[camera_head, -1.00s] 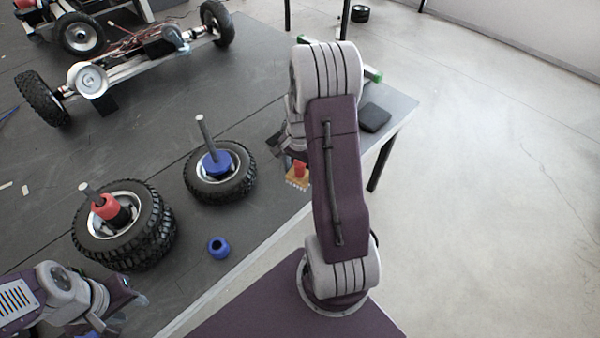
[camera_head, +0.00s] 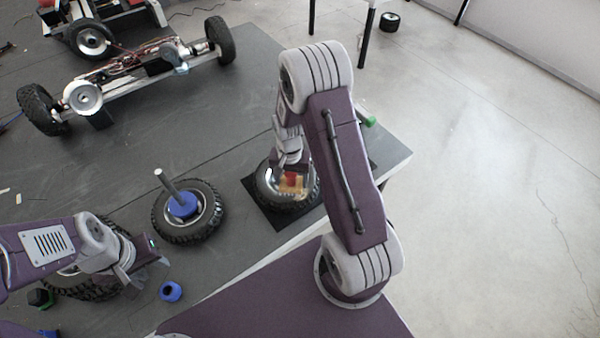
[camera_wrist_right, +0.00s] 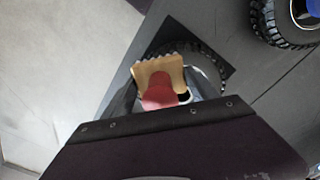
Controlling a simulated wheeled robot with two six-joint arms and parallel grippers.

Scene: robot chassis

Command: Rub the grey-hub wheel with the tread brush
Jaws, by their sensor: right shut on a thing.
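The tread brush (camera_head: 292,185) has a red handle and a tan, toothed block. My right gripper (camera_head: 290,163) is shut on its handle. In the right wrist view the brush (camera_wrist_right: 160,75) lies over the near part of a wheel (camera_wrist_right: 212,60). In the head view this wheel (camera_head: 270,197), black-tyred with a pale grey hub, lies flat on a dark square mat (camera_head: 257,204). The brush overlaps its hub and tyre; contact cannot be told. My left gripper (camera_head: 148,266) is over the left part of the table, its jaw gap unclear.
A wheel with a blue piece on a post (camera_head: 188,210) lies left of the mat. A blue nut (camera_head: 171,291) sits near the table edge. More tyres (camera_head: 85,290) are partly hidden under my left arm. A wheeled chassis (camera_head: 135,75) stands behind.

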